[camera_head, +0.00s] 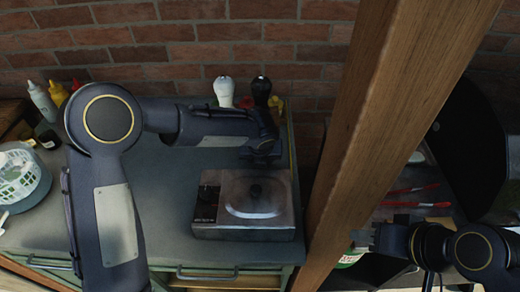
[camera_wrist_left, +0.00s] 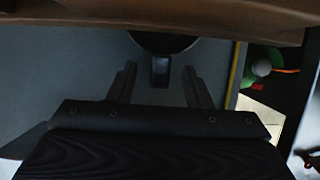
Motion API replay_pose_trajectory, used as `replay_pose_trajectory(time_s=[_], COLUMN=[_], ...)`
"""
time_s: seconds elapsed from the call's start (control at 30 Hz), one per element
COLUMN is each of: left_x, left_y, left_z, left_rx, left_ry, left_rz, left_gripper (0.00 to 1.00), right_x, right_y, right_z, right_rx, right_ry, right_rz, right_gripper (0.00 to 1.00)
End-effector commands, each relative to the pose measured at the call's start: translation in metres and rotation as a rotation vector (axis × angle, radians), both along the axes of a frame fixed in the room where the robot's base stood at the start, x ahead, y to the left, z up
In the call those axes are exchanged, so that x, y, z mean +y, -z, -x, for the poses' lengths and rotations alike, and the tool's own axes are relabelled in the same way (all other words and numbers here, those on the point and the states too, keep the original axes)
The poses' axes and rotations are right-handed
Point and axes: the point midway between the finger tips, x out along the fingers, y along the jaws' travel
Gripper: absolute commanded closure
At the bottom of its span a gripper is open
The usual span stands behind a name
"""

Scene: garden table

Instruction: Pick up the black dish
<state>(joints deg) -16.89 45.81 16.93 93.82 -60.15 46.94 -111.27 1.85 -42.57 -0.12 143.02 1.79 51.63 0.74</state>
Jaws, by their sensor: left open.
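A black dish (camera_head: 262,92) shows in the head view behind my left gripper, near the brick wall, with a rounded top. In the left wrist view, a dark round shape, likely the same dish (camera_wrist_left: 162,43), is at the top, with its short handle (camera_wrist_left: 160,71) pointing toward me. My left gripper (camera_head: 262,152) is open, and in the wrist view its fingers (camera_wrist_left: 159,86) stand on either side of the handle, with gaps on both sides. My right gripper (camera_head: 362,240) is right of the wooden post; its jaws are too small to judge.
A metal box with a lid (camera_head: 246,205) sits on the counter just in front of my left gripper. A thick wooden post (camera_head: 390,110) rises to the right. Bottles (camera_head: 43,101) and a white basket (camera_head: 22,175) are at left.

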Motion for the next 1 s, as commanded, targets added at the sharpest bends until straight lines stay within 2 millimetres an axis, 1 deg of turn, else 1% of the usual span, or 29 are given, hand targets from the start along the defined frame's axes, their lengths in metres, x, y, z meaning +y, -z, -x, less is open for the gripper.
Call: replay_pose_trajectory(time_s=[0.1,0.3,0.37,0.6,0.67,1.0], left_x=[0.0,0.0002,0.0002,0.0002,0.0002,0.0], left_y=[0.0068,0.0071,0.007,0.0068,0.0067,0.0043], left_z=[-0.0027,-0.0029,-0.0029,-0.0028,-0.0028,-0.0031], left_rx=[-0.001,-0.001,-0.001,-0.001,-0.001,-0.002], left_ry=[0.0,0.0,-0.001,-0.001,-0.001,-0.001], left_rz=[0.0,0.0,0.0,0.0,0.0,0.002], left_gripper=[0.55,0.55,0.61,0.93,1.0,1.0], right_x=[0.0001,0.0,0.0,0.0,0.0,0.0], right_y=[-0.0006,-0.0002,-0.0002,-0.0002,-0.0002,0.0006], right_z=[0.0,0.0,0.0001,0.0,0.0,0.0], right_rx=[0.0,0.0,0.0,0.0,0.0,0.0], right_ry=[0.0,0.0,0.0,0.0,0.0,0.0], right_rz=[0.0,0.0,0.0,0.0,0.0,0.0], right_gripper=[0.64,0.64,0.64,0.64,0.64,0.64])
